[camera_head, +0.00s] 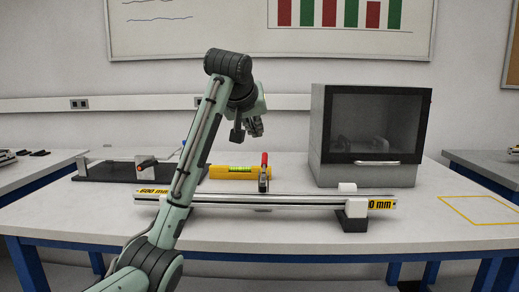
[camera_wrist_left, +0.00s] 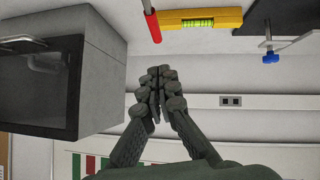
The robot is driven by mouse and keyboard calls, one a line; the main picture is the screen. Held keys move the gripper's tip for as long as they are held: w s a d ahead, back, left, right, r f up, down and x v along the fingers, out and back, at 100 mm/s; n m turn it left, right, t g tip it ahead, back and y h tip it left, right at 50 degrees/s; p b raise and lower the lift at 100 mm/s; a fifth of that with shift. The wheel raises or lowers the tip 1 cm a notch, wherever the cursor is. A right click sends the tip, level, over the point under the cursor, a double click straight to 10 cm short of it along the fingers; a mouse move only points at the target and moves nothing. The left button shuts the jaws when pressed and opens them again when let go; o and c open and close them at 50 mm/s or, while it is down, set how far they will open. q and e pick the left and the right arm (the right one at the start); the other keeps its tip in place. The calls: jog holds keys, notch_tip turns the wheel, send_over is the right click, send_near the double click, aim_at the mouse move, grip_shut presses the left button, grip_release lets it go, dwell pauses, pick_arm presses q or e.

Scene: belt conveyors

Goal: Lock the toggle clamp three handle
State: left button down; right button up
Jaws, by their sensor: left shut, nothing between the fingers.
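A toggle clamp with a red handle (camera_head: 264,160) stands behind the metal rail near the middle of the table. The handle points up. In the left wrist view the red handle (camera_wrist_left: 152,26) shows at the top edge, and the rest of the clamp is out of that view. My left gripper (camera_head: 256,130) is above the handle, apart from it. In the left wrist view my left gripper (camera_wrist_left: 160,73) has its fingers together with nothing between them. My right gripper is not in view. I cannot tell which clamp number this is.
A yellow spirit level (camera_head: 233,173) lies behind the rail (camera_head: 290,201). A grey oven-like box (camera_head: 322,150) stands to the right. A dark fixture (camera_head: 105,172) with a rod is at the left. A yellow-outlined area (camera_head: 446,205) on the right is empty.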

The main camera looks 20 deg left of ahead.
aim_at(263, 158)
pick_arm(q)
jog(key=shift+w+d+f+p, duration=0.1)
jog(key=shift+w+f, duration=0.6)
jog(key=shift+f, duration=0.4)
jog(key=shift+w+a+f+p, duration=0.1)
jog(key=shift+w+f, duration=0.65)
jog(key=shift+f, duration=0.3)
jog(key=shift+w+d+f+p, duration=0.1)
jog(key=shift+w+f, duration=0.6)
jog(key=shift+f, duration=0.4)
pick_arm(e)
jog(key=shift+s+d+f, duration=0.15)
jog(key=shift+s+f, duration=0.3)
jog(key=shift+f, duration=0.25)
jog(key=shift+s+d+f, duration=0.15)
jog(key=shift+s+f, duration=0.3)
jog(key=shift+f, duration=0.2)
pick_arm(q)
jog(key=shift+w+f, duration=0.25)
jog(key=shift+f, duration=0.55)
